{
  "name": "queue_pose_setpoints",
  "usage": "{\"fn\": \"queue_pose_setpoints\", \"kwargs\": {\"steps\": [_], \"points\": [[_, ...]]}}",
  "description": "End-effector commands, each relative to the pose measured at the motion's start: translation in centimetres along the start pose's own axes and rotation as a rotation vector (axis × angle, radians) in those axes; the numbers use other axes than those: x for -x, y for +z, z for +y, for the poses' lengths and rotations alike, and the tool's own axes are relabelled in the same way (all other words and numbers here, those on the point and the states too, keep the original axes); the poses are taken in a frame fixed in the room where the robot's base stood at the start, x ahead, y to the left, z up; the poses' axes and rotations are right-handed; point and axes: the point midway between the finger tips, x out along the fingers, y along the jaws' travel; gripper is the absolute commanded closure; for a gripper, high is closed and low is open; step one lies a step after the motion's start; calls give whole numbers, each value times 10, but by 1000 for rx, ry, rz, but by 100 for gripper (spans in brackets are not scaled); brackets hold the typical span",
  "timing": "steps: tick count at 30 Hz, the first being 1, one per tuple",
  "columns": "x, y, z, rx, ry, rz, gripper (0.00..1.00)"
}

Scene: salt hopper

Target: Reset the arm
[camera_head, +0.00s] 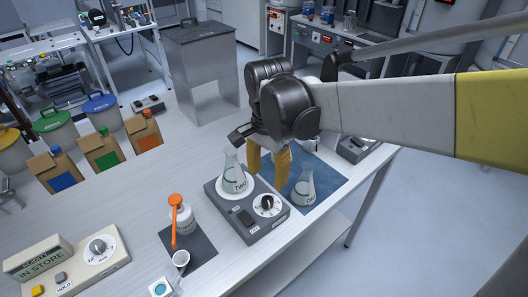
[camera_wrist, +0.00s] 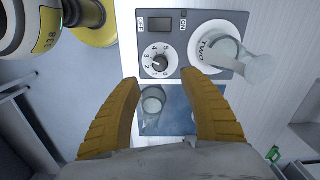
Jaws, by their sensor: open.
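My gripper (camera_head: 268,168) has yellow fingers and hangs above the table, just behind a flask marked TWO in the head view. In the wrist view my gripper (camera_wrist: 168,88) is open with nothing between its fingertips. The flask marked TWO (camera_head: 233,178) stands upright on the round plate of a grey hotplate unit (camera_head: 250,229). It also shows in the wrist view (camera_wrist: 222,50). A second flask (camera_head: 304,188) stands on a blue mat (camera_head: 328,178) to the right, apart from my gripper. My arm reaches in from the right.
A control box (camera_head: 75,262) reading IN STORE sits front left. The table's right edge (camera_head: 372,195) is near.

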Motion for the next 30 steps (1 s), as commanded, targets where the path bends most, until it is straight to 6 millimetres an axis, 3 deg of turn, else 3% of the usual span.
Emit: {"fn": "queue_pose_setpoints", "kwargs": {"steps": [5, 20, 23, 30], "points": [[13, 0, 0, 0, 0, 0, 48], [16, -1, 6, 19, -14, 8, 48], [24, -6, 24, 81, -58, 37, 48], [39, -17, 100, 388, -214, 243, 48]]}}
